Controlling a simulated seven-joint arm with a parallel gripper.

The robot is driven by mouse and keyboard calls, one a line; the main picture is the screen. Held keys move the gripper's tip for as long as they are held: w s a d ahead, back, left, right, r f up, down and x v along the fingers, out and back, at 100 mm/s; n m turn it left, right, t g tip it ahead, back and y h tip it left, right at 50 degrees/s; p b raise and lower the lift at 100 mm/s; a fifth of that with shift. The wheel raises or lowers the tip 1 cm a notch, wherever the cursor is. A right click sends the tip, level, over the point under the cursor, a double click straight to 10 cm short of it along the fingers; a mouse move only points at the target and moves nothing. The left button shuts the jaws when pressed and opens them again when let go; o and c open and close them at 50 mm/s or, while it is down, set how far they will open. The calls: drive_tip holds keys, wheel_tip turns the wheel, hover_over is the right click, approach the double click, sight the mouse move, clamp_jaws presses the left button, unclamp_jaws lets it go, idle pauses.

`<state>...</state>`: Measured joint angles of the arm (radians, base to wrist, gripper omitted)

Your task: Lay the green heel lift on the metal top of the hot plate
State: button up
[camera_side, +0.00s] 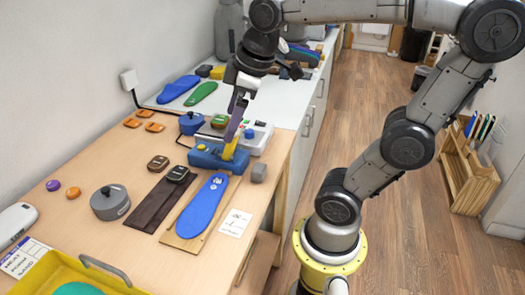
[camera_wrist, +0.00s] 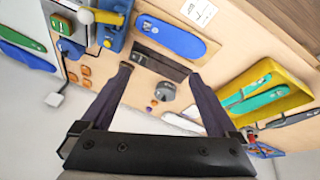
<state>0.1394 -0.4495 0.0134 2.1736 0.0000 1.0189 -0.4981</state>
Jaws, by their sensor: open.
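The small green heel lift (camera_side: 220,121) is at the back of the bench, behind my gripper (camera_side: 233,136). It appears to lie on the hot plate (camera_side: 257,136), a pale box with red buttons, though my gripper hides part of the plate's top. In the wrist view the green lift (camera_wrist: 63,25) shows at the upper left, away from my fingers. My gripper in the wrist view (camera_wrist: 160,72) is open, with nothing between its fingers. In the side view its fingers point down above the blue press, in front of the hot plate.
The blue press (camera_side: 217,158) with a yellow lever stands just below my gripper. A blue pot (camera_side: 191,123) stands left of the green lift. A blue insole (camera_side: 203,205), dark strip (camera_side: 154,202), grey pot (camera_side: 110,202) and yellow tray (camera_side: 62,273) are nearer the front.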

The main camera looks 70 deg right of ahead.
drive_tip(key=s+a+f+m+t, duration=0.1)
drive_tip(key=s+a+f+m, duration=0.2)
drive_tip(key=s, duration=0.4)
wheel_tip(320, 180, down, 2)
drive_tip(key=shift+s+a+m+y, duration=0.2)
drive_tip(key=shift+s+m+y, duration=0.1)
drive_tip(key=shift+m, duration=0.3)
